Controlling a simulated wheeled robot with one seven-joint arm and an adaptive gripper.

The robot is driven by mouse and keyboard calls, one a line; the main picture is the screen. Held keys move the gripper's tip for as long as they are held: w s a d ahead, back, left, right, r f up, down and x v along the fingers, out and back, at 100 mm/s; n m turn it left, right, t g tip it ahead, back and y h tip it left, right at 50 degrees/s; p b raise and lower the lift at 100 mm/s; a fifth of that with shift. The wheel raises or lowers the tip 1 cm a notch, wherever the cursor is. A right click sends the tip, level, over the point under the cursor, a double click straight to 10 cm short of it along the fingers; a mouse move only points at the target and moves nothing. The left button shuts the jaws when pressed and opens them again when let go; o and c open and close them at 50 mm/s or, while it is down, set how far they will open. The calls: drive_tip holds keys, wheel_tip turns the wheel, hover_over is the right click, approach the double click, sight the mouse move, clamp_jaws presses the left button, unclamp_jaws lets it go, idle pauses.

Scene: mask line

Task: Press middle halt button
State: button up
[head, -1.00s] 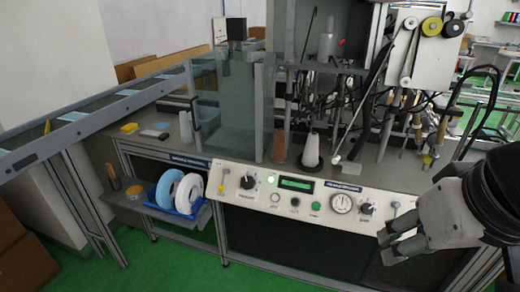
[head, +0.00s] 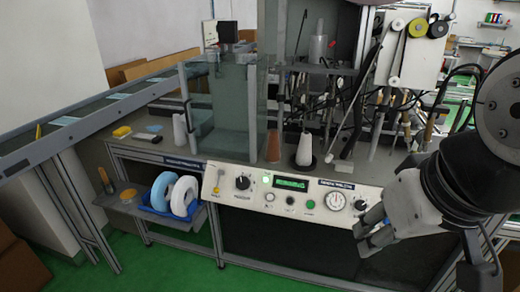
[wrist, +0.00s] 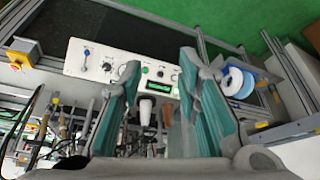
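The cream control panel (head: 225,190) slopes along the bench front. Below its green display (head: 290,184) sit a pale button (head: 270,197), a dark button (head: 290,200) in the middle and a green button (head: 310,204). The labels are too small to read. My gripper (head: 368,232) is in front of the panel's right end, apart from the buttons. In the wrist view my gripper (wrist: 158,62) is open and empty, its teal-padded fingers spread. The panel appears upside down there, with the green button (wrist: 145,70) and dark button (wrist: 160,73) between the fingertips.
A round gauge (head: 335,202) and black knob (head: 361,205) are on the panel near my gripper. A glass enclosure (head: 230,110), cones and upright tools stand on the bench behind. Green floor in front is clear.

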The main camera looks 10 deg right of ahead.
clamp_jaws()
idle(1.0)
